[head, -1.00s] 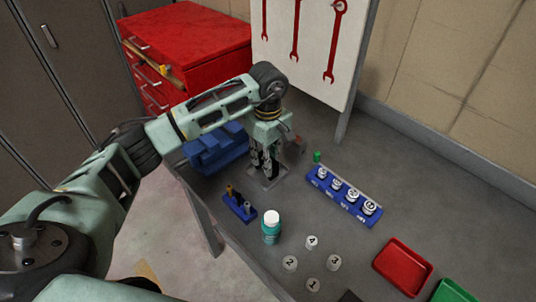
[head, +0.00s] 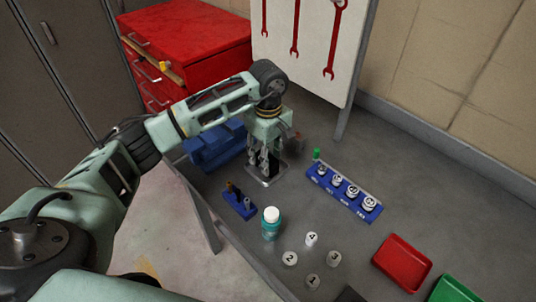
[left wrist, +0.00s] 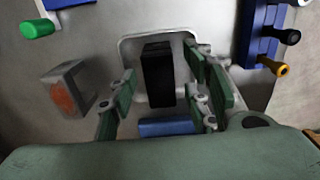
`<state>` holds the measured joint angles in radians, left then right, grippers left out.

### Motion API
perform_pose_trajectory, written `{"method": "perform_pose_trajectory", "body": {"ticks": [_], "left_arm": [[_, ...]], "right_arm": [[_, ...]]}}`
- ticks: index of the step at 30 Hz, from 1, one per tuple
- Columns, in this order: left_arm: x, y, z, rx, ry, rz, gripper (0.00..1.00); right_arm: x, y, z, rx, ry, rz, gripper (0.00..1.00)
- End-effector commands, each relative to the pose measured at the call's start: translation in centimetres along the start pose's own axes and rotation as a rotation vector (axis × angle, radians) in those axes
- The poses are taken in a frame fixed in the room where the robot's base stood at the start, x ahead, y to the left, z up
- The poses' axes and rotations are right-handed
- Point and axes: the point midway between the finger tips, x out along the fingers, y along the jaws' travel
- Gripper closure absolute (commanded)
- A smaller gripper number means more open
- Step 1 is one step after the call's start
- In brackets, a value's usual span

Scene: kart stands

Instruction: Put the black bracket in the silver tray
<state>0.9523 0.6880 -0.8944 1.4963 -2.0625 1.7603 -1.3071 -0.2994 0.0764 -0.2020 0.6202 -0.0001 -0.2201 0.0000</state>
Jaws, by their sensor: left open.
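The black bracket (left wrist: 158,72) stands in the silver tray (left wrist: 127,45), seen in the left wrist view. The tray's rim also shows in the head view (head: 270,183), below my gripper, where I cannot make out the bracket. My left gripper (head: 264,166) points down over the tray. Its fingers are spread to either side of the bracket in the left wrist view (left wrist: 163,85), with gaps between fingers and bracket. My right gripper is in neither view.
A blue holder (head: 239,204), a teal bottle (head: 270,226) and several numbered white pieces (head: 311,239) stand nearby. A blue rack of weights (head: 342,193) is to the right. A box with an orange spot (left wrist: 66,90) stands beside the tray. Red (head: 402,264) and green trays lie farther right.

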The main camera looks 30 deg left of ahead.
Motion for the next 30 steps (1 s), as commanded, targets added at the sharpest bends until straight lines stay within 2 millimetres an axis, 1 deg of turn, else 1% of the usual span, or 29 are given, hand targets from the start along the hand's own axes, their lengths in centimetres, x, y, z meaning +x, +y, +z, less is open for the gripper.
{"method": "perform_pose_trajectory", "body": {"ticks": [1,2,5,12,15,18,21,24,30], "left_arm": [[-0.5,0.0,0.0,0.000,0.000,0.001,0.55],[-0.6,0.1,0.0,0.000,0.001,0.003,0.55],[-2.2,0.1,-0.1,0.001,0.002,0.005,0.55],[-7.5,0.1,0.0,0.001,0.002,0.006,0.55],[-9.4,0.1,0.0,0.000,0.001,0.005,0.55],[-10.8,0.1,0.0,0.000,0.001,0.003,0.55],[-11.7,0.0,0.0,0.000,0.000,0.001,0.55],[-12.1,0.0,0.0,0.000,0.000,0.001,0.55],[-12.2,0.0,0.0,0.000,0.000,0.000,0.55]], "right_arm": [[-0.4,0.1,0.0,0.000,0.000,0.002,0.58],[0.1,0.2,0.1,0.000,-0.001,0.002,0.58],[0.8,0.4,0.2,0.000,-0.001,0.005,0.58],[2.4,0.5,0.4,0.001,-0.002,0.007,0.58],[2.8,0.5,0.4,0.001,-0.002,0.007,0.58],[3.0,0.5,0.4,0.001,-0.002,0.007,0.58],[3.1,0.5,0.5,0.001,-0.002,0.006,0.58],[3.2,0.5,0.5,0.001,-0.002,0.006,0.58],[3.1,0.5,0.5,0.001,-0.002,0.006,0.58]]}}
